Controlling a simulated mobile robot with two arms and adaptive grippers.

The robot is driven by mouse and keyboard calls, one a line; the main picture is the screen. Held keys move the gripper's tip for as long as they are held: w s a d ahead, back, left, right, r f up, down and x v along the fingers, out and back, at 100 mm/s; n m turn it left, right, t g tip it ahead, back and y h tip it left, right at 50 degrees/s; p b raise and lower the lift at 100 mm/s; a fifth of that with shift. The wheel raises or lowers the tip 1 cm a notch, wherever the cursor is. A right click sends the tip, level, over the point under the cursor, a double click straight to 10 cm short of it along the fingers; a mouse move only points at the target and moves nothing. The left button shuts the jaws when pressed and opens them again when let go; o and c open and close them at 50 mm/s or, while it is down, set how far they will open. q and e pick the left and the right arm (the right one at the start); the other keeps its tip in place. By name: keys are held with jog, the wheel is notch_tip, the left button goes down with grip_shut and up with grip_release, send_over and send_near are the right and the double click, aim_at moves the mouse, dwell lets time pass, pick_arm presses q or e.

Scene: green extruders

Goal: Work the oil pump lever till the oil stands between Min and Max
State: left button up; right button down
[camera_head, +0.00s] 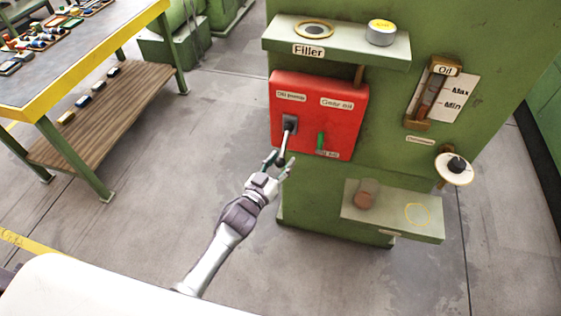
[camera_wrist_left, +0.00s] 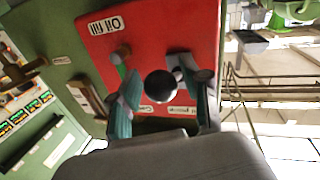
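The oil pump lever (camera_head: 284,143) stands out from a red panel (camera_head: 345,100) on the green machine. Its black ball knob (camera_wrist_left: 161,86) shows in the left wrist view between the fingers of my left gripper (camera_head: 279,165). These teal fingers are apart, with a gap visible at least on the right of the knob. The gripper also shows in the left wrist view (camera_wrist_left: 164,104). The oil gauge (camera_head: 431,95), with Max and Min marks, is right of the panel. Its tube looks dark reddish; the exact oil level is too small to tell. My right gripper is out of view.
A short green handle (camera_head: 320,141) is right of the lever. A filler shelf (camera_head: 345,48) with a can (camera_head: 381,33) juts out above. A lower shelf (camera_head: 390,220) holds a brownish jar (camera_head: 366,194). A workbench (camera_head: 90,50) stands left, with clear floor between.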

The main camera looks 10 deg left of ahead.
pick_arm(q)
grip_shut()
jog(key=shift+r+p, duration=0.45)
jog(key=shift+p, duration=0.05)
jog(key=r+p, duration=0.4)
jog(key=shift+s+r, duration=0.35)
jog(key=shift+r, duration=0.05)
notch_tip(320, 180, up, 2)
jog(key=shift+w+r+p, duration=0.1)
jog(key=shift+p, duration=0.95)
jog(key=shift+w+r+p, duration=0.3)
jog(key=shift+r+p, duration=0.35)
jog(key=shift+r, duration=0.2)
